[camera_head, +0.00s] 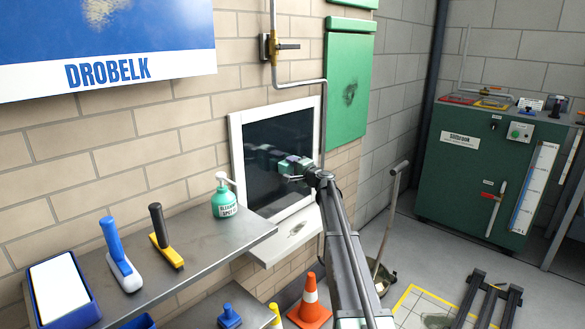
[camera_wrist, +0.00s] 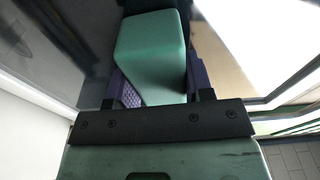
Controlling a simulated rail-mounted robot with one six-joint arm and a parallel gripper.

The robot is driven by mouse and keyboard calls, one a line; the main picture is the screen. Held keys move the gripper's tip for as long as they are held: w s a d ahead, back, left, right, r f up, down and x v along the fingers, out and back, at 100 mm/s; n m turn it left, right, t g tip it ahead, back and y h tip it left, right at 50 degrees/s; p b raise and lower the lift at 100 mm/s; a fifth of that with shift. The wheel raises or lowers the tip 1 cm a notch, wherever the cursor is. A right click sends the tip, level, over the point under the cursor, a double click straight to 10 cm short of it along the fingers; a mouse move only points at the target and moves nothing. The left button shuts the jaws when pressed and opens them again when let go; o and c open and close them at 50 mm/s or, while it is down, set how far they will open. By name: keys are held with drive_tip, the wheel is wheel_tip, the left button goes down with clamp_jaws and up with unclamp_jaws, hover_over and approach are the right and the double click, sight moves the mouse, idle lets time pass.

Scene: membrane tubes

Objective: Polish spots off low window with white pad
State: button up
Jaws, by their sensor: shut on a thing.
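The low window (camera_head: 262,190) has a white frame and dark glass, set in the brick wall. My gripper (camera_head: 292,167) is in front of the glass, close to it. In the wrist view my gripper (camera_wrist: 162,88) has its purple-padded fingers shut on a teal block (camera_wrist: 152,45). No white face shows on this block; its far side is hidden. I cannot tell whether it touches the glass. A dim greenish reflection shows in the pane beside it. Spots on the glass are too faint to make out. A white slab (camera_head: 58,289) lies in a blue tray on the shelf.
The metal shelf (camera_head: 200,246) holds a blue-handled tool (camera_head: 118,256), a yellow-and-black tool (camera_head: 164,238) and a green spray bottle (camera_head: 223,196). An orange cone (camera_head: 309,303) stands below the window. A green cabinet (camera_head: 348,86) hangs above right; a pipe runs beside the frame.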

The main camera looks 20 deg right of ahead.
sight(286, 154)
drive_tip(key=shift+r, duration=0.55)
wheel_tip(286, 154, up, 3)
drive_tip(key=p, duration=0.3)
wheel_tip(286, 154, up, 3)
drive_tip(key=p, duration=0.3)
drive_tip(key=shift+f, duration=0.1)
drive_tip(key=shift+f+b, duration=1.4)
drive_tip(key=shift+f, duration=0.1)
